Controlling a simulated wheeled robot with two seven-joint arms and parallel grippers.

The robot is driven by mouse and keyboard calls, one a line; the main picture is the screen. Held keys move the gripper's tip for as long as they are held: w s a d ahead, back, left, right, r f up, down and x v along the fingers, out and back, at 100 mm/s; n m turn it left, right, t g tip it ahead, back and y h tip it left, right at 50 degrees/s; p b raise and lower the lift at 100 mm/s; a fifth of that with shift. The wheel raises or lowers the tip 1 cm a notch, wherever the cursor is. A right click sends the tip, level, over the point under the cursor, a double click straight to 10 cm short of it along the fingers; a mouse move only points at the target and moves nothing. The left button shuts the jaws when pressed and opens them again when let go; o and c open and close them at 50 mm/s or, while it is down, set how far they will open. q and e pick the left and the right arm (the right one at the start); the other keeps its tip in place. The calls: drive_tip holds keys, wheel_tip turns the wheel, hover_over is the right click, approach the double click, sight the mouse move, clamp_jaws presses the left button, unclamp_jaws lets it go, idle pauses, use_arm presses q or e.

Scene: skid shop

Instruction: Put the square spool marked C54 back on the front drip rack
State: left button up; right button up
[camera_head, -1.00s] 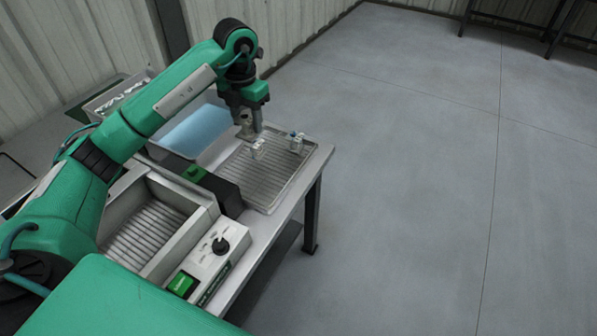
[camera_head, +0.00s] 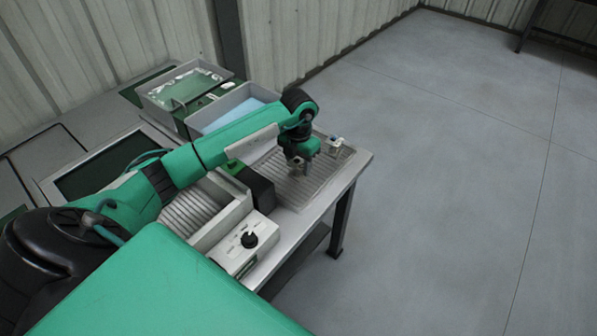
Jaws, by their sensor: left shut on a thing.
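My left gripper (camera_head: 297,164) points down over the ribbed drip rack (camera_head: 285,198) at the table's right end. It is shut on a small light thing low between its fingers, likely the square spool. The fingers mostly hide it, and I cannot read a C54 mark or tell whether it touches the rack. Another small pale spool with a bluish top (camera_head: 335,144) stands at the rack's far right corner, apart from the gripper. My right gripper is not in view.
A black block with a green knob (camera_head: 258,188) stands just left of the rack. A ribbed basin (camera_head: 228,216) and a control box with a black dial (camera_head: 238,256) are nearer. A blue-lined tray (camera_head: 212,122) lies behind my arm. Open floor lies right of the table.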

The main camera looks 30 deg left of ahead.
sight(298, 173)
use_arm(q)
wheel_tip(298, 173, down, 3)
drive_tip(key=shift+s+f, duration=0.1)
drive_tip(key=shift+f, duration=0.4)
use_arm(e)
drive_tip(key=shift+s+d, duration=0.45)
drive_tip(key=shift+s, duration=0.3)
